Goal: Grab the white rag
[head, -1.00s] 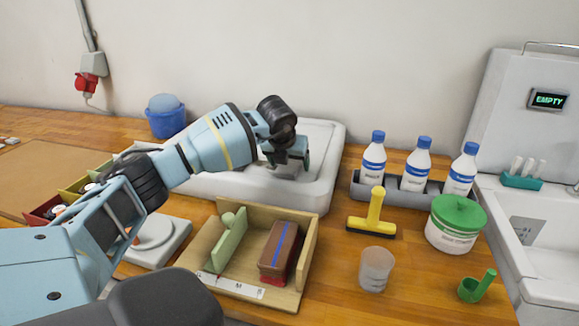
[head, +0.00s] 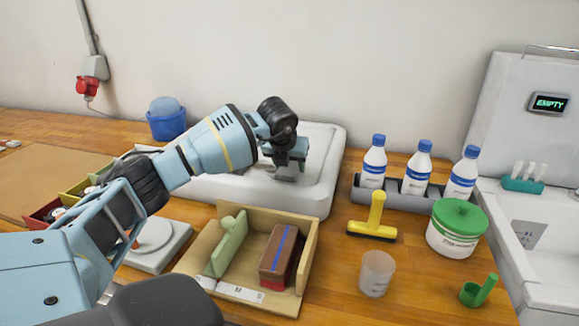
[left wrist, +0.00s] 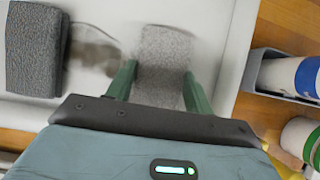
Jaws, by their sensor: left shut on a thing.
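A light grey, speckled rag (left wrist: 165,42) shows in the left wrist view, the palest cloth there and the likely white rag. My left gripper (left wrist: 159,72) has one green finger on each side of it and is shut on it. In the head view my left gripper (head: 289,166) is low over the white basin (head: 326,165), and the arm hides part of the basin. A darker grey cloth (left wrist: 34,50) lies apart to the left in the wrist view, with a brownish smear (left wrist: 95,52) between. My right gripper is not in view.
A wooden divided box (head: 305,240) stands in front of the basin. Bottles (head: 415,170) in a grey rack (head: 357,190) stand to its right, near a yellow squeegee (head: 375,212), a clear cup (head: 376,272) and a green-lidded tub (head: 456,240). A blue bucket (head: 167,125) stands behind left.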

